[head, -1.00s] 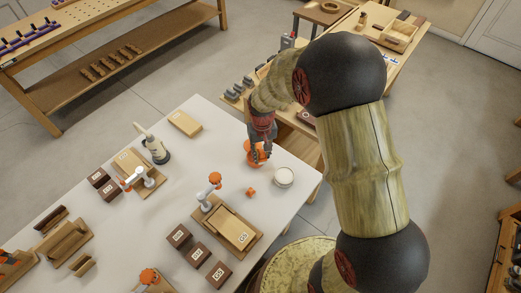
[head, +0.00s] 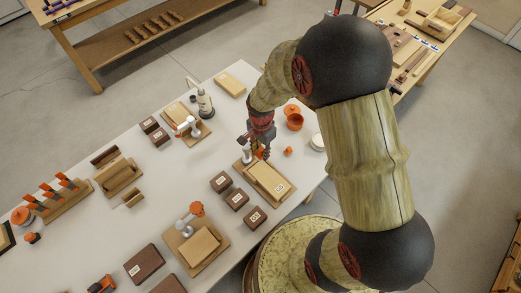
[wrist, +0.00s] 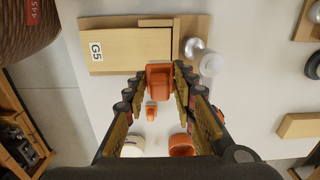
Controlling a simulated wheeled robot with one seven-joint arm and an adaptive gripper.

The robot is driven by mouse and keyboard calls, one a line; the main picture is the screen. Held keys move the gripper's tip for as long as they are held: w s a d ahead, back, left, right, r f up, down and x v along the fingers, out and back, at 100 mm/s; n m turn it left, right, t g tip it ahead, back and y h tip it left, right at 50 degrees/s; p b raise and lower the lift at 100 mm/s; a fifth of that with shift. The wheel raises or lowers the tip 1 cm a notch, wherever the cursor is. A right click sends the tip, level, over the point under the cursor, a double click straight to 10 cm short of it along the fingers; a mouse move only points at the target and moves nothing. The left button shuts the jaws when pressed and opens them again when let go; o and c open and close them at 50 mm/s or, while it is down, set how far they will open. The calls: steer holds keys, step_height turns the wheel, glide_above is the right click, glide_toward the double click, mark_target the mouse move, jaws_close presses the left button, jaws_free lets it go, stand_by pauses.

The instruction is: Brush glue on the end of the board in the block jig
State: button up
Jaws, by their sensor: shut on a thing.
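The board (head: 268,177), labelled G5, lies in its block jig (head: 285,200) near the table's right edge; in the wrist view the board (wrist: 128,47) is above my fingertips. The jig's pale round clamp post (head: 247,157) stands by the board's unlabelled end. My gripper (head: 259,150) is over that end, pointing down. In the wrist view my gripper (wrist: 160,82) is shut on an orange piece (wrist: 160,78), apparently the glue brush's handle. The bristles are hidden, so I cannot tell whether they touch the board. The orange glue pot (head: 294,122) stands behind, to the right.
A white round dish (head: 317,142) and a small orange block (head: 287,151) are right of the jig. Dark labelled blocks (head: 237,198) lie to its left. Another jig with an orange-topped clamp (head: 197,209) is nearer. A loose board (head: 230,85) lies farther back.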

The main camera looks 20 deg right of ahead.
steer(key=shift+f, duration=0.15)
steer(key=shift+f+b, duration=2.05)
steer(key=shift+f, duration=0.65)
steer(key=shift+f+b, duration=0.3)
steer(key=shift+f, duration=0.35)
steer(key=shift+s+a+r, duration=0.15)
steer(key=shift+s+a, duration=0.15)
steer(key=shift+a, duration=0.45)
steer(key=shift+s+a+p, duration=0.3)
steer(key=shift+s+a, duration=0.05)
steer(key=shift+a, duration=0.45)
steer(key=shift+d, duration=0.1)
